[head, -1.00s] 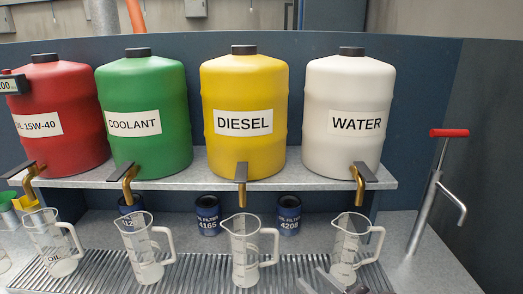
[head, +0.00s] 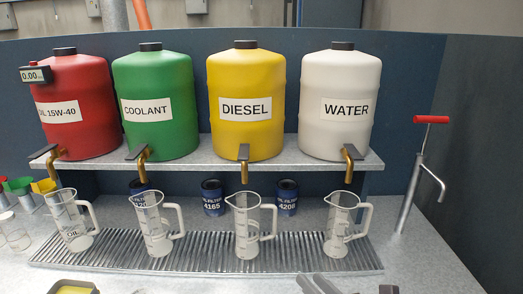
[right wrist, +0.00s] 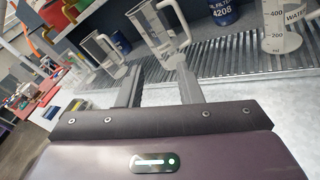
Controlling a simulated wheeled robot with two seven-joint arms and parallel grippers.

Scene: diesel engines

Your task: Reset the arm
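My right gripper (head: 318,284) shows at the bottom edge of the head view, in front of the drip grate and apart from the jugs. In the right wrist view its two fingers (right wrist: 160,82) stand apart with nothing between them. The clear WATER jug (head: 346,224) stands upright on the grate behind it, under the white WATER tank (head: 339,105). Clear jugs also stand under the diesel tank (head: 247,130), the coolant tank (head: 157,125) and the oil tank (head: 75,130). My left gripper is not in view.
The ribbed grate (head: 205,255) runs along the counter. Oil filter cans (head: 213,198) stand behind the jugs. A red-handled pump (head: 415,180) stands at the right. Coloured funnels (head: 20,187) are at the far left. The counter front at right is clear.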

